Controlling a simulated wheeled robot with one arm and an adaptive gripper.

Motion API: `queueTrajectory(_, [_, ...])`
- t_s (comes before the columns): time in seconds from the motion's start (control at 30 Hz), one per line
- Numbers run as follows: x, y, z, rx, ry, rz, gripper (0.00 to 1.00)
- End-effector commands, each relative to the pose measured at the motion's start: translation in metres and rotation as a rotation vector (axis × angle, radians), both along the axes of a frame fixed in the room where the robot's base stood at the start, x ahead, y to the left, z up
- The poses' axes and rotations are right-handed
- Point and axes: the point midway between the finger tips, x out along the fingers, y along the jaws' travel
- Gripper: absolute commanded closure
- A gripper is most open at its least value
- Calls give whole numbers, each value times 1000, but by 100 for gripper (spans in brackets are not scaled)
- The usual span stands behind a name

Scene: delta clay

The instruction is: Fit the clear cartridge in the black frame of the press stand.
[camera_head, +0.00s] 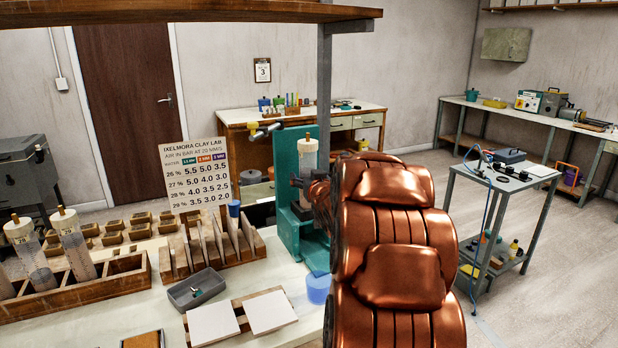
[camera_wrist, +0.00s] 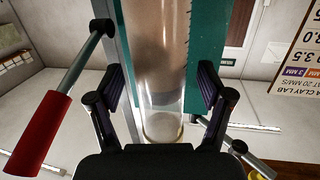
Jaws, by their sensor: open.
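The teal press stand (camera_head: 287,160) stands at the back of the bench. A clear cartridge (camera_head: 309,156) with a pale cap is upright against the stand's front. In the wrist view the clear cartridge (camera_wrist: 163,100) runs between the two dark fingers of my gripper (camera_wrist: 162,85), with brownish contents and a ring at one end. The fingers are open, with a visible gap on each side of it. The teal panel (camera_wrist: 205,40) is close behind the cartridge. My arm hides the stand's lower right side, and I cannot make out the black frame or how the cartridge sits in it.
A lever with a red handle (camera_wrist: 40,135) is at left in the wrist view. A wooden rack (camera_head: 100,283) holds other capped clear cartridges at left. A slotted wooden rack (camera_head: 245,250), grey tray (camera_head: 196,288), white tiles (camera_head: 270,312) and blue cup (camera_head: 318,287) crowd the bench.

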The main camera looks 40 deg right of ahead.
Motion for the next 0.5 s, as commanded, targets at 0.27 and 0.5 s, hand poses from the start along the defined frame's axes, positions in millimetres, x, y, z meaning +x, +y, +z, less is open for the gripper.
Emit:
queueTrajectory(0.27, [-5, 3, 1, -1, -1, 0, 21])
queueTrajectory(0.5, [-29, 16, 2, 1, 0, -1, 21])
